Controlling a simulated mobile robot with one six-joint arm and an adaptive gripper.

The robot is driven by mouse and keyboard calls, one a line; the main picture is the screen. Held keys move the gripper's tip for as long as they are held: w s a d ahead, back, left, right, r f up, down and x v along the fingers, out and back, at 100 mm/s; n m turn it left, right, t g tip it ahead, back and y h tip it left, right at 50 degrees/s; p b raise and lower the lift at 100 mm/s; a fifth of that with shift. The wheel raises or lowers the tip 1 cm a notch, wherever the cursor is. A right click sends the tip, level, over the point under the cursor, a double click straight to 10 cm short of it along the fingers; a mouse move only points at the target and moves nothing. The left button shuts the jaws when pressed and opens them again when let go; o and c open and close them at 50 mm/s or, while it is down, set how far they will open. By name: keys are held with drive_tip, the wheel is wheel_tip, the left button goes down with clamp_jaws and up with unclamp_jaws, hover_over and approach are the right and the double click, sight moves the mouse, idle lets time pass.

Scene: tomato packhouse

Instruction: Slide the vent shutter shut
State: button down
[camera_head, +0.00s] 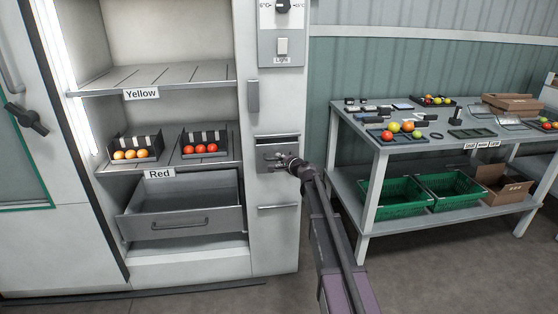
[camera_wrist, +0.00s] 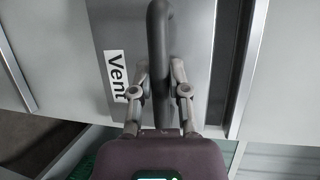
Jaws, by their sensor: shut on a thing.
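The vent shutter (camera_head: 264,161) is a grey plate in a frame on the cabinet's right-hand column, below the light switch. A dark opening (camera_head: 277,141) shows along its top edge, so it stands partly open. In the wrist view the shutter (camera_wrist: 190,40) carries a white "Vent" label (camera_wrist: 116,76) and a dark bar handle (camera_wrist: 158,28). The dark gap (camera_wrist: 229,60) runs along its right side there. My gripper (camera_wrist: 160,78) is shut on the handle, one finger on each side. In the head view my gripper (camera_head: 284,160) and wrist hide part of the shutter.
A drawer (camera_head: 180,222) below the "Red" shelf stands pulled out to the left. A narrow ledge (camera_head: 278,207) lies below the vent. A table (camera_head: 375,146) with tomatoes and trays stands to the right, with green crates (camera_head: 392,195) underneath.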

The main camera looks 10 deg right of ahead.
sight(274, 149)
drive_tip(key=shift+w+r+p, duration=0.1)
drive_tip(key=shift+r+p, duration=1)
drive_tip(key=shift+r, duration=0.3)
drive_tip(key=shift+w, duration=0.15)
drive_tip(key=c, duration=0.6)
unclamp_jaws()
drive_tip(key=shift+r, duration=0.15)
drive_tip(key=shift+s+f, duration=0.2)
drive_tip(key=shift+f, duration=0.1)
